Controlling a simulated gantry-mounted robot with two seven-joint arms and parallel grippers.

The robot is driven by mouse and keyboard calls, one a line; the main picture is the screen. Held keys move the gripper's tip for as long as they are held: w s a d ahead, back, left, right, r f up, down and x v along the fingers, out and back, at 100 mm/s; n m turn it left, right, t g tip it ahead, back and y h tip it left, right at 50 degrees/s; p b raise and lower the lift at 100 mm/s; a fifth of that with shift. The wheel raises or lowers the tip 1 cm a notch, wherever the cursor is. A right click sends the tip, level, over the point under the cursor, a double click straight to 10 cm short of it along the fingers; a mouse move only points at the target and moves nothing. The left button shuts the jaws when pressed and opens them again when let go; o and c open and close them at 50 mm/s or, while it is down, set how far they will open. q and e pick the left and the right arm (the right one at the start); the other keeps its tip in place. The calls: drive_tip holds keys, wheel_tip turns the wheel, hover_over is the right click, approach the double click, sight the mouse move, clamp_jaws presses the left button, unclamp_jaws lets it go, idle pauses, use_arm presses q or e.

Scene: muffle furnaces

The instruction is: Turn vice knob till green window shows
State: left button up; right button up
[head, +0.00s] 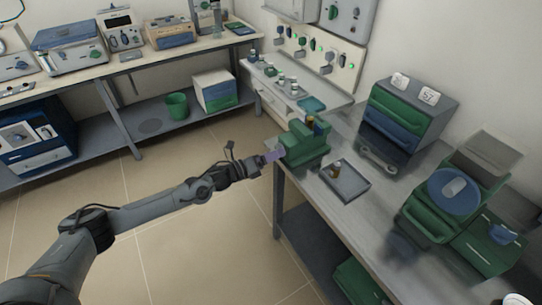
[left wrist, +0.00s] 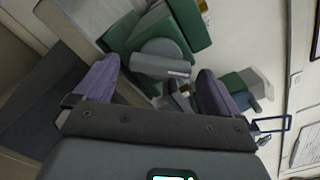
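The green vice (head: 302,146) stands at the near left corner of the right bench. In the left wrist view, the green vice body (left wrist: 130,40) has a round grey knob (left wrist: 163,48) with a pale bar across it. My left gripper (head: 274,156) is at the vice's left side. In the left wrist view, its two purple fingers (left wrist: 157,70) are spread apart, with the knob beyond and between them. I cannot tell whether either finger touches it. No lit green window can be made out on the vice. My right gripper is not in view.
A grey tray (head: 345,182) with a small brown item lies right of the vice. A green and blue drawer unit (head: 405,115) stands behind it. A shelf with small bottles (head: 290,85) is beyond the vice. Open floor (head: 180,240) lies left of the bench.

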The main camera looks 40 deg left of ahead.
use_arm(q)
drive_tip(key=shift+s, duration=0.1)
drive_tip(key=p+v, duration=0.2)
drive_tip(key=v, duration=0.8)
drive_tip(key=shift+s+p, duration=0.3)
drive_tip(key=shift+p, duration=0.1)
drive_tip(key=shift+a, duration=0.15)
